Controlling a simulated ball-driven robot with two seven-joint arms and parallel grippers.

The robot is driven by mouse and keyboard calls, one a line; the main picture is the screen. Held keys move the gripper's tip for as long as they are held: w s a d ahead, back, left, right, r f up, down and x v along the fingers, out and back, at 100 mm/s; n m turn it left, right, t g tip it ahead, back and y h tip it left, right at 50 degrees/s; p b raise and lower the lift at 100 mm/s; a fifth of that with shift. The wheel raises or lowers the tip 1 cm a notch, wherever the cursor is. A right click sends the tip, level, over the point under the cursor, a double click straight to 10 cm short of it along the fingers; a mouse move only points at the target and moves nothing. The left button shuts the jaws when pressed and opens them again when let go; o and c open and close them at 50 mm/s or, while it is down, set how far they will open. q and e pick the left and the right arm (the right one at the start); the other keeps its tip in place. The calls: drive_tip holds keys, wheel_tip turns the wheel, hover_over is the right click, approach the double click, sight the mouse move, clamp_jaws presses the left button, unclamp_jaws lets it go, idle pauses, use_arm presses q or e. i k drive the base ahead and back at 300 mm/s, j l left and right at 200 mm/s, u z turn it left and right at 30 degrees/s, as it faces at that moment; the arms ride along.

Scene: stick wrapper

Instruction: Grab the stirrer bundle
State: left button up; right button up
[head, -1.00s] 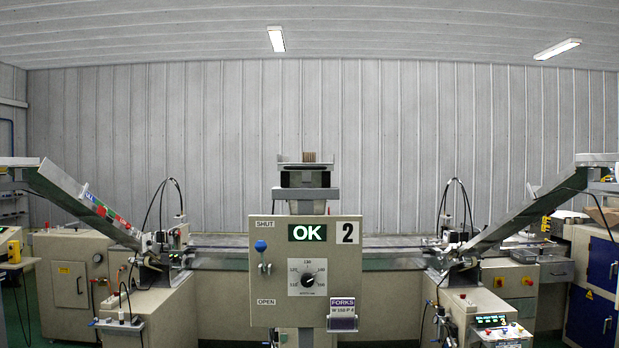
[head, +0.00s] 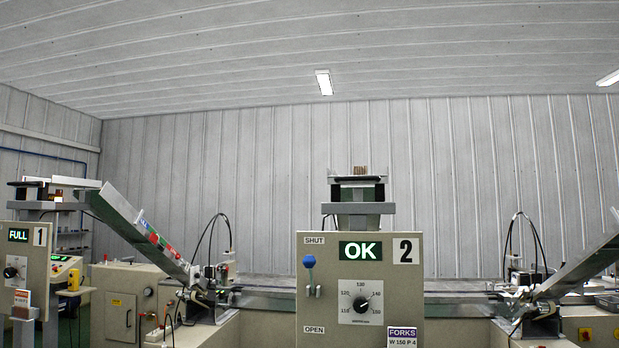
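A small brown bundle of sticks (head: 360,170) stands on top of the dark holder (head: 358,190) above machine panel 2 (head: 360,290). The panel shows a lit OK sign, a dial and a FORKS label. Whether this bundle is the stirrers I cannot tell. At the left, panel 1 (head: 25,258) shows a lit FULL sign, with a dark holder (head: 38,191) above it; a light brown item lies near that holder, too small to make out. Neither of my grippers is in view.
A sloped chute (head: 140,228) with coloured labels runs down from the left holder to the long conveyor (head: 265,290). Another chute (head: 580,268) rises at the right. A beige cabinet (head: 125,300) stands behind on the left. A yellow device (head: 73,279) sits near panel 1.

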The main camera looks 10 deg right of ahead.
sight(357, 169)
drive_tip(key=i+l+u, duration=0.25)
drive_tip(key=l+u, duration=0.2)
drive_tip(key=l, duration=0.3)
drive_tip(key=i+l+u, duration=0.25)
drive_tip(key=l, duration=0.15)
drive_tip(key=l+u, duration=0.25)
drive_tip(key=l, duration=0.15)
